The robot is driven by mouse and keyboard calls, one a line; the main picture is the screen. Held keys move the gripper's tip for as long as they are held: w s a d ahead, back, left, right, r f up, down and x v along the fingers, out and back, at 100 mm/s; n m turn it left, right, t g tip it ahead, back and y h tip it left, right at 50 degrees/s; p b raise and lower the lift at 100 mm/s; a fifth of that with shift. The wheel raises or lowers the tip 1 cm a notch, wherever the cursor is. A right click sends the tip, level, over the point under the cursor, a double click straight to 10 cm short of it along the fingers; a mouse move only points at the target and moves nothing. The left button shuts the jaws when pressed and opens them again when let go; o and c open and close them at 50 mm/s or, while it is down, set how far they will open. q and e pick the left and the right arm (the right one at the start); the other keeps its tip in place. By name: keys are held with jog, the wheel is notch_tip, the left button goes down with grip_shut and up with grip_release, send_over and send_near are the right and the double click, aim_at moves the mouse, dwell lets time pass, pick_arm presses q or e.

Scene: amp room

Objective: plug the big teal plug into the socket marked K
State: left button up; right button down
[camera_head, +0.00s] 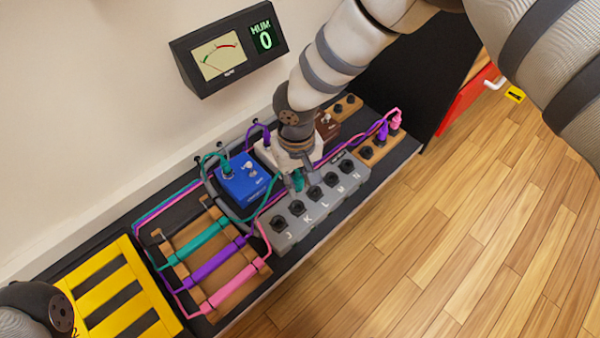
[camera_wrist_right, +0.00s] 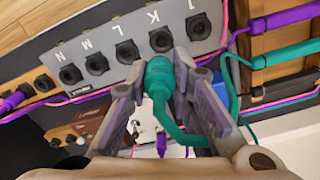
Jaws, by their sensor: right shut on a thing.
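My right gripper (camera_head: 297,182) is shut on the big teal plug (camera_head: 299,179), behind the grey socket strip (camera_head: 262,238). The wrist view shows the plug (camera_wrist_right: 158,76) between the fingertips of the right gripper (camera_wrist_right: 155,84), its cable curving back below it. The strip's sockets are marked J, K, L, M and N. Socket K (camera_head: 297,207) is second from the left in the head view. In the wrist view, socket K (camera_wrist_right: 161,40) is just above the plug's tip and looks empty. The plug looks apart from it; its height is unclear. My left gripper is out of view.
A blue pedal (camera_head: 246,186) stands left of the gripper, with a white pedal (camera_head: 275,152) behind. A wooden rack (camera_head: 184,248) carries teal, purple and pink cables. Purple and pink plugs stand in a wooden block (camera_head: 371,152). A meter (camera_head: 225,55) hangs above.

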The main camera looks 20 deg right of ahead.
aim_at(296, 175)
jog(key=shift+w+a+f, duration=0.15)
jog(key=shift+f+b, duration=0.5)
jog(key=shift+f, duration=0.2)
jog(key=shift+f+b, duration=2.1)
jog(key=shift+f, duration=0.9)
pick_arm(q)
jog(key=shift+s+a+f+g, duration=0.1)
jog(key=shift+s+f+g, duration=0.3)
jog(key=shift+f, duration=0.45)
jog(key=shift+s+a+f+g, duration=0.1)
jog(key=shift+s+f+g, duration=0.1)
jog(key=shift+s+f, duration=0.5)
pick_arm(e)
jog(key=shift+f, duration=0.5)
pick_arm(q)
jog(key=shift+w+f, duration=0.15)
pick_arm(e)
jog(key=c, duration=1.3)
grip_release()
jog(key=shift+c, duration=0.2)
notch_tip(296, 175, up, 12)
jog(key=shift+r, duration=0.1)
